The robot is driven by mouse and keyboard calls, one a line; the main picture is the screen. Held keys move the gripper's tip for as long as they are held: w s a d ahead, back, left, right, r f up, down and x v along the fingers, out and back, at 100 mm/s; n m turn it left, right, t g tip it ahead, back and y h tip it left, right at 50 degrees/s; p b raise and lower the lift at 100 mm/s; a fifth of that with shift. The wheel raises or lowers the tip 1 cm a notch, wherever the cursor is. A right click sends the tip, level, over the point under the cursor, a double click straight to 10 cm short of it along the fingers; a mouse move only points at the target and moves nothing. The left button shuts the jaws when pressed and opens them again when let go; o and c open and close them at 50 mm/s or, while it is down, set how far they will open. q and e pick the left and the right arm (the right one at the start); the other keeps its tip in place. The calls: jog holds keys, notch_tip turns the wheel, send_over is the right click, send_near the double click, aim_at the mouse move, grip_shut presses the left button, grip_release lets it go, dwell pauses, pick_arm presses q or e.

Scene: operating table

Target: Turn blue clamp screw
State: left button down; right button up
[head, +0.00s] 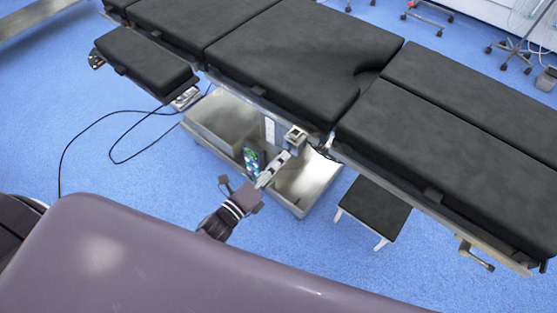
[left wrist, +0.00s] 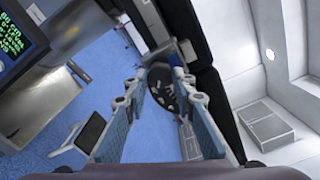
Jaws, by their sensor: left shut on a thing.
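A small metal clamp (head: 296,137) is on the side rail of the operating table (head: 300,55), near the table's middle. It also shows in the left wrist view (left wrist: 183,50), at the top middle. My left gripper (head: 285,157) reaches up to the clamp from below. In the left wrist view its two fingers (left wrist: 164,82) close from both sides on a dark, rounded part, which I take for the clamp screw (left wrist: 162,90). My right gripper is in neither view.
The table's metal base (head: 215,125) stands right below the clamp, with a green-blue item (head: 251,162) in it. A black-topped step stool (head: 374,212) stands to the right. A black cable (head: 85,128) lies on the blue floor at left. The black table pads overhang the clamp.

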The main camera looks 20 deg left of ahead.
pick_arm(q)
jog(key=n+p, duration=0.2)
jog(key=n, duration=2.3)
jog(key=shift+n, duration=0.3)
dwell(0.4)
jog(key=c, duration=1.6)
grip_release()
jog(key=v, duration=1.2)
jog(key=shift+a, duration=0.1)
